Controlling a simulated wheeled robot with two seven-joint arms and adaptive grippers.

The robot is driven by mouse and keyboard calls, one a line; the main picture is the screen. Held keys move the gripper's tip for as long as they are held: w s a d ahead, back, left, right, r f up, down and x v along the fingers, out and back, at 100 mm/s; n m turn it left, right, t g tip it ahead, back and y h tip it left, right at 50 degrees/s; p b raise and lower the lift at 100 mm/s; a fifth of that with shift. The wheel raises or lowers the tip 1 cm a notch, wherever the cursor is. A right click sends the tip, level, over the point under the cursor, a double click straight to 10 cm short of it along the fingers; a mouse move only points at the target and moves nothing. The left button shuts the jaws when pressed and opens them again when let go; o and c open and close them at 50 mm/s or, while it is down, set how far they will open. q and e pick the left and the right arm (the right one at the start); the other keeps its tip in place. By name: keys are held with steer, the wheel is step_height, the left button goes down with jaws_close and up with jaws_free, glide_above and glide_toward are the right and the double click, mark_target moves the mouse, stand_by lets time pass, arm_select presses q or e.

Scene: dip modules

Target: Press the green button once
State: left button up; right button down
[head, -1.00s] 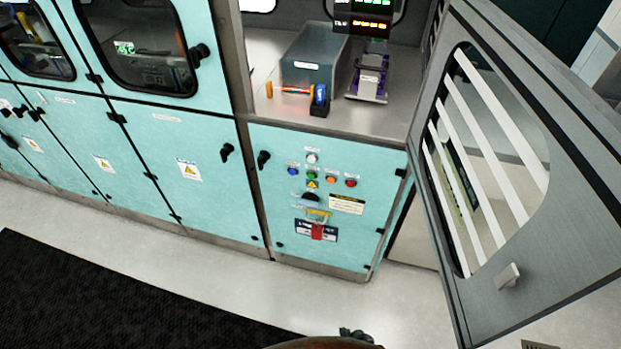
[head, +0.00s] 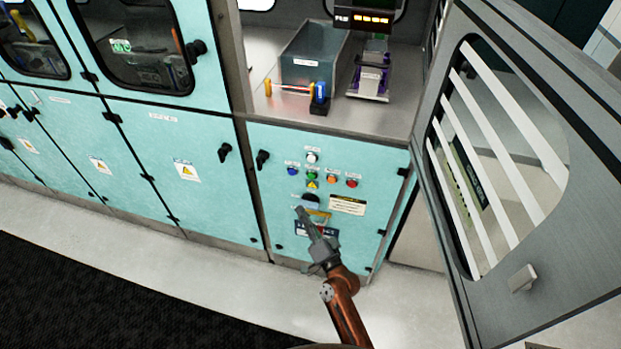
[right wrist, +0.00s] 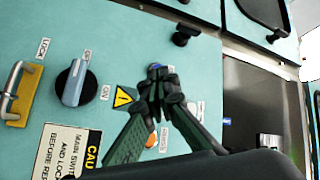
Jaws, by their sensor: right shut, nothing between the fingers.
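The green button (head: 311,175) sits in the middle of a small cluster of buttons on the teal cabinet panel (head: 270,215). A yellow warning triangle is just below it. My right gripper (head: 299,210) is shut and empty. In the head view its tips show below and a little left of the green button, near the dark rotary switch (head: 310,200). In the right wrist view the shut fingertips (right wrist: 157,72) appear in front of the panel beside the warning triangle (right wrist: 123,97). I cannot make out the green button there. My left gripper is not in view.
White (head: 312,157), blue (head: 292,171), orange (head: 331,177) and red (head: 352,181) buttons surround the green one. An open grey door (head: 500,170) stands at right. A grey bin (head: 312,60) is on the worktop above.

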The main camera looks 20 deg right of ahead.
mark_target(312, 176)
step_height(312, 176, up, 3)
steer(key=shift+r+t, duration=0.1)
steer(key=shift+t, duration=0.2)
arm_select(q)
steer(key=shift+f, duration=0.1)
arm_select(e)
steer(key=shift+w+d, duration=0.1)
arm_select(q)
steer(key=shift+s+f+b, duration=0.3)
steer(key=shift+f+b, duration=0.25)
steer(key=shift+b, duration=0.05)
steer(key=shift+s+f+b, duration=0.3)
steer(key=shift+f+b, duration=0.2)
steer(key=shift+b, duration=0.05)
arm_select(e)
steer(key=w+d, duration=0.4)
steer(key=w, duration=0.3)
steer(key=shift+d, duration=0.4)
steer(key=shift+w, duration=0.1)
steer(key=shift+w+d, duration=0.25)
steer(key=shift+w, duration=0.05)
